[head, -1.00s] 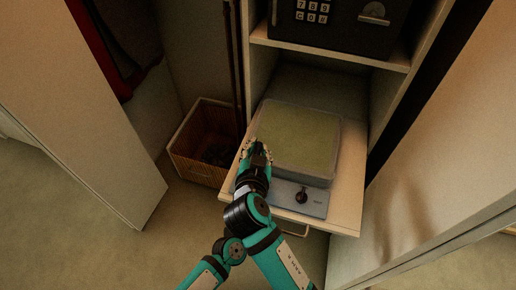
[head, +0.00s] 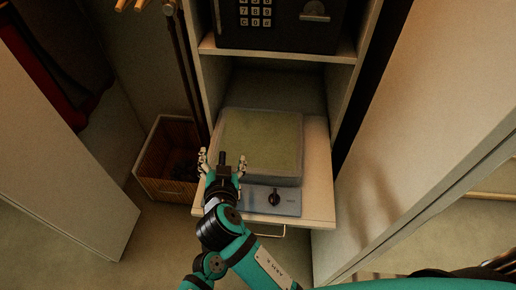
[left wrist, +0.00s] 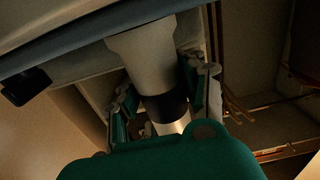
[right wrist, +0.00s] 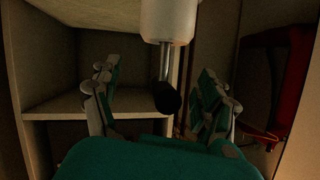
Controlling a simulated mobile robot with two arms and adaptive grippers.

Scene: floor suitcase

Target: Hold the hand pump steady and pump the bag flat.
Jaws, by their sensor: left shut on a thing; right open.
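The hand pump shows as a pale barrel with a dark band (left wrist: 165,104) in the left wrist view. My left gripper (left wrist: 163,100) has its fingers on both sides of the band, shut on the pump. In the right wrist view the pump's metal rod ends in a black handle (right wrist: 167,98) below the pale barrel. My right gripper (right wrist: 160,100) is open, with the handle between its spread fingers. In the head view the right gripper (head: 222,163) is by the front left corner of the bag (head: 262,140), a greenish, block-like pack with a grey edge. The left gripper cannot be made out there.
The bag lies on a pale pull-out shelf (head: 317,200) with a handle below. A grey panel with a black knob (head: 274,198) is in front of it. Doors flank both sides.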

